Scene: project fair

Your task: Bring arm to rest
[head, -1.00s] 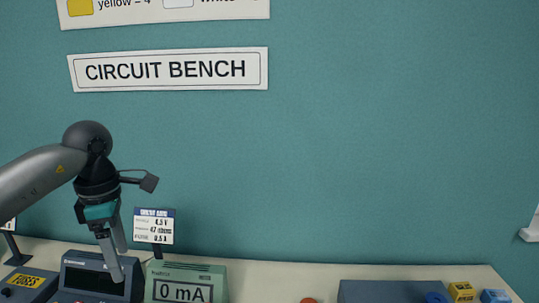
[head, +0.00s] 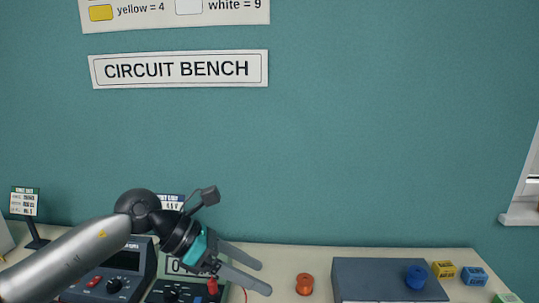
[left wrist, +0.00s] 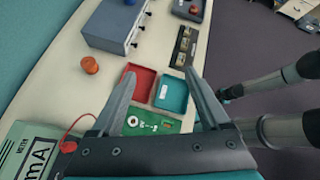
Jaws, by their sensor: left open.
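My left gripper (head: 264,278) reaches in from the lower left of the head view, in front of the meter. Its two fingers are spread, with nothing between them. In the left wrist view the fingers (left wrist: 160,75) stand apart over the bench, with a red tray (left wrist: 140,84) and a teal tray (left wrist: 171,94) beyond them. At the right of that view are grey arm links that look like my right arm (left wrist: 270,85); its fingers cannot be made out.
The green meter (head: 172,264) is partly hidden behind my left gripper. An orange spool (head: 304,284) stands beside a grey drawer box (head: 375,278) with a blue spool (head: 415,277) on it. A green board (left wrist: 150,122) lies near the trays.

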